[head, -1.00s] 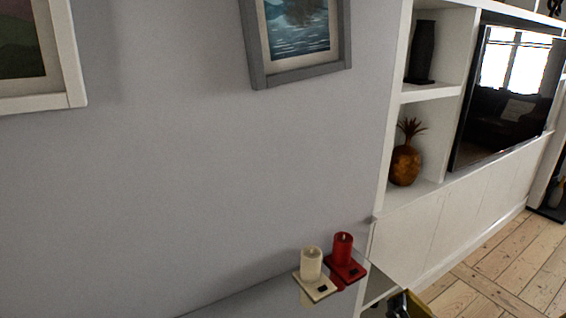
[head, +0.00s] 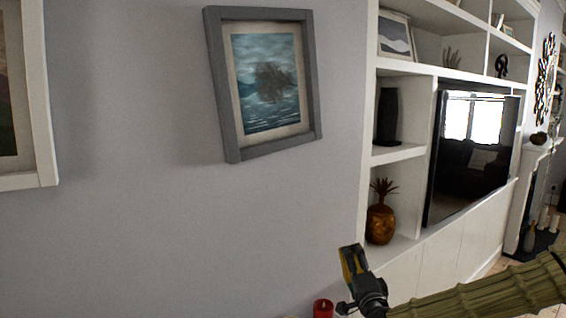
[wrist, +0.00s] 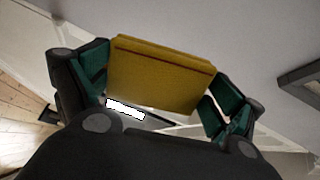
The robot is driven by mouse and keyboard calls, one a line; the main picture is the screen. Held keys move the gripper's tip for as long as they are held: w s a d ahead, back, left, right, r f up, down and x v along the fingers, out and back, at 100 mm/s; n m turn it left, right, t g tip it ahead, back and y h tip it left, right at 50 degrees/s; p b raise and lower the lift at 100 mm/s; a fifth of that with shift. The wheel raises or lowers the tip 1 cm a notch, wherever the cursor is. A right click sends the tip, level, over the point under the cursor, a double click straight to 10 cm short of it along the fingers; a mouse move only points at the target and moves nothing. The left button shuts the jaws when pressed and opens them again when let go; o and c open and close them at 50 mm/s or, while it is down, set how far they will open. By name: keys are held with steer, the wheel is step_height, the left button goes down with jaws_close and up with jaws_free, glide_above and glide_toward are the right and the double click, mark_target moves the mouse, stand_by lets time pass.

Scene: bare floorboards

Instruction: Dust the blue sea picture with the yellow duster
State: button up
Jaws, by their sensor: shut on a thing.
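The blue sea picture (head: 265,85) hangs on the grey wall in a grey wooden frame, slightly left of centre in the head view. Part of a grey frame (wrist: 300,88) shows at the right edge of the wrist view. My gripper (head: 355,272) is low in the head view, below and to the right of the picture and apart from it. It is shut on the yellow duster (wrist: 160,75), a block held between both fingers in the wrist view. In the head view only a narrow part of the duster shows beside the dark fingers.
A second picture in a white frame (head: 40,120) hangs at the left. White shelving (head: 400,154) with a dark vase (head: 387,117), a pineapple ornament (head: 380,222) and a television (head: 470,150) stands at the right. A red candle (head: 323,308) shows at the bottom edge. The wall below the picture is bare.

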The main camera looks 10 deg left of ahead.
steer(key=w+a+r+m+y+p, duration=0.15)
steer(key=a+r, duration=0.35)
steer(key=r, duration=0.8)
steer(key=s+a+r+m+g+y, duration=0.1)
steer(key=a+r+y, duration=0.15)
steer(key=r, duration=0.55)
steer(key=s+a+r+m+g+y+p, duration=0.1)
steer(key=a+r, duration=0.3)
steer(key=r, duration=0.3)
steer(key=s+a+r+m+g+y, duration=0.1)
steer(key=a+r+y, duration=0.15)
steer(key=r, duration=0.55)
steer(key=g+y+p, duration=0.1)
steer(key=g+p, duration=0.1)
glide_toward(257, 90)
steer(key=shift+x, duration=2.4)
steer(key=shift+x, duration=0.95)
steer(key=shift+d, duration=0.1)
